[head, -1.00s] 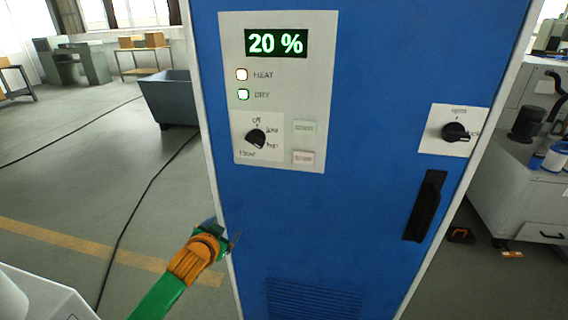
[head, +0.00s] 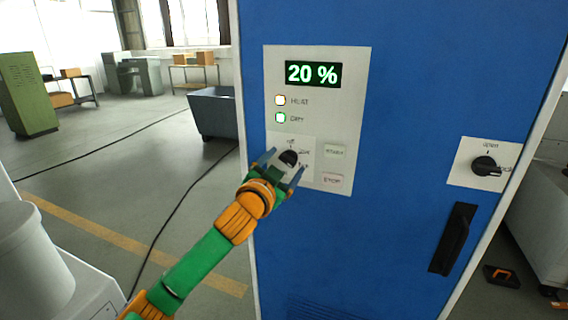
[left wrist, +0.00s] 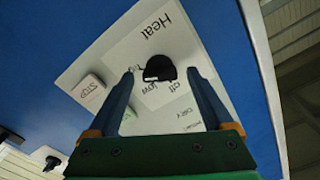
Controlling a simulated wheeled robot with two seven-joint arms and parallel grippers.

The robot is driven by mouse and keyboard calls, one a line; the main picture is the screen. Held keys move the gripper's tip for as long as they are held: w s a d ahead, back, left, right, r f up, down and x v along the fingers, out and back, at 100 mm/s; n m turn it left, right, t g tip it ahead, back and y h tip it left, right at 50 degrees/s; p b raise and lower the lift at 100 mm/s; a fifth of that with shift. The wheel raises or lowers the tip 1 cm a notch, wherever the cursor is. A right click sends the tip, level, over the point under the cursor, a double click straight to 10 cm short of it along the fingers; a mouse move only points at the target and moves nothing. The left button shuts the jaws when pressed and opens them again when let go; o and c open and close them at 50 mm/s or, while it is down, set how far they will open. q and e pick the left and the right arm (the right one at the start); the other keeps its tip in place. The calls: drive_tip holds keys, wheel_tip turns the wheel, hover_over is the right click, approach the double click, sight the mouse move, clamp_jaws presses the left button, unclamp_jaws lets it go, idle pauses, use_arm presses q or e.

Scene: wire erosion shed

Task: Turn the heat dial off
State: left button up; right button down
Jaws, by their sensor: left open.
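The heat dial (head: 289,157) is a black knob on the pale control panel (head: 340,120) of a blue cabinet. In the left wrist view the dial (left wrist: 159,68) sits between my fingertips, below the printed word Heat. My left gripper (head: 284,164) is open in front of the dial, one finger on each side. In the left wrist view the gripper (left wrist: 160,74) holds nothing; I cannot tell whether a finger touches the dial. Its lower part is hidden by the gripper in the head view, and its pointer setting is unclear. My right gripper is not in view.
The display (head: 313,74) reads 20 %. The HEAT lamp (head: 280,100) glows orange-white and the DRY lamp (head: 280,118) green. The START button (head: 334,152) and STOP button (head: 332,180) are right of the dial. A second knob (head: 486,166) and a black handle (head: 454,238) are further right.

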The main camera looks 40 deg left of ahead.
use_arm(q)
drive_tip(key=shift+f, duration=0.1)
clamp_jaws()
